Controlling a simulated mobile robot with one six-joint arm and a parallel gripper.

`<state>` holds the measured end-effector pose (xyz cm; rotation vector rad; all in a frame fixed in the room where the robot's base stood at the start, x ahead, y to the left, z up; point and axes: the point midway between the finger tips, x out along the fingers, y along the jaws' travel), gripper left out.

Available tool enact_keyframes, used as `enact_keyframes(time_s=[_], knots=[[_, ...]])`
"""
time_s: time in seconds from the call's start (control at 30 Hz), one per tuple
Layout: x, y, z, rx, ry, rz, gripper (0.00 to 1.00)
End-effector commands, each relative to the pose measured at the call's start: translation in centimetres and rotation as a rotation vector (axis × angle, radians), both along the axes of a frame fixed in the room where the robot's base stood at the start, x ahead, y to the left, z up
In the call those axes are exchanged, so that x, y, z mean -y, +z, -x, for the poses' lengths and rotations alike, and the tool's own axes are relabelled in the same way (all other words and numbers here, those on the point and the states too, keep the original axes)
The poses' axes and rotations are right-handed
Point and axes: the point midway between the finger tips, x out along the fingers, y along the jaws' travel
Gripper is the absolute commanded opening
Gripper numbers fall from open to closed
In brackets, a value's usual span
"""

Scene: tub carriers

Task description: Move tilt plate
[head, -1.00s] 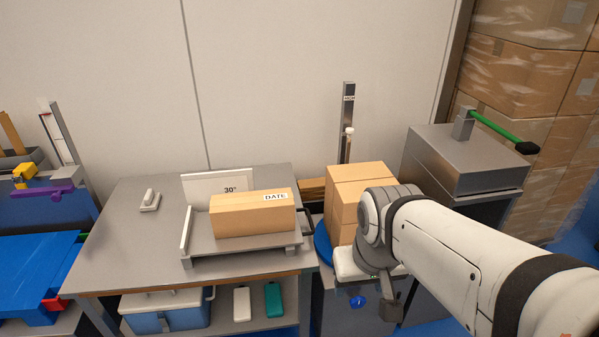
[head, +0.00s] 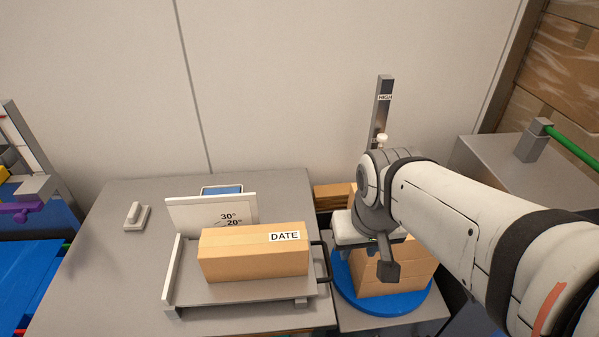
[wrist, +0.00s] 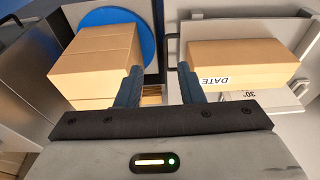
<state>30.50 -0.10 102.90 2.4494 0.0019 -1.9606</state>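The tilt plate (head: 235,291) is a flat grey plate on the table. It lies flat or nearly so, with a ledge at its left end and a dark handle (head: 327,263) at its right end. A cardboard box (head: 254,253) labelled DATE rests on it. Behind it stands a white angle board (head: 212,211) marked 30° and 20°. My gripper (head: 388,270) is right of the handle, apart from it, near the stacked boxes. In the wrist view my gripper (wrist: 160,88) has its two dark fingers spread, with nothing held between them.
Stacked cardboard boxes (head: 412,269) stand on a blue round turntable (head: 385,301) right of the table. A post (head: 381,110) marked HIGH rises behind them. A grey cabinet with a green lever (head: 573,146) is at right. A small switch (head: 135,216) sits on the table's left, with bare tabletop around it.

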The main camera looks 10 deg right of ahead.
Motion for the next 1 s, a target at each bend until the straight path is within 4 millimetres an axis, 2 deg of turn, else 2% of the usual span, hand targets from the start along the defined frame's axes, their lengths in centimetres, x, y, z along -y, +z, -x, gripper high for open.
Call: enact_keyframes(time_s=[0.4,0.53,0.6,0.67,0.8,1.0], knots=[[0.0,-0.1,-0.1,-0.001,0.000,-0.001,0.34],[0.0,-1.1,-1.2,-0.023,0.002,-0.013,0.34],[-0.9,-2.3,-2.5,-0.046,-0.001,-0.026,0.34],[-1.0,-3.6,-4.0,-0.070,0.004,-0.040,0.34],[-0.8,-7.4,-8.0,-0.129,0.013,-0.086,0.34],[-0.1,-12.8,-12.8,-0.194,0.019,-0.148,0.34]])
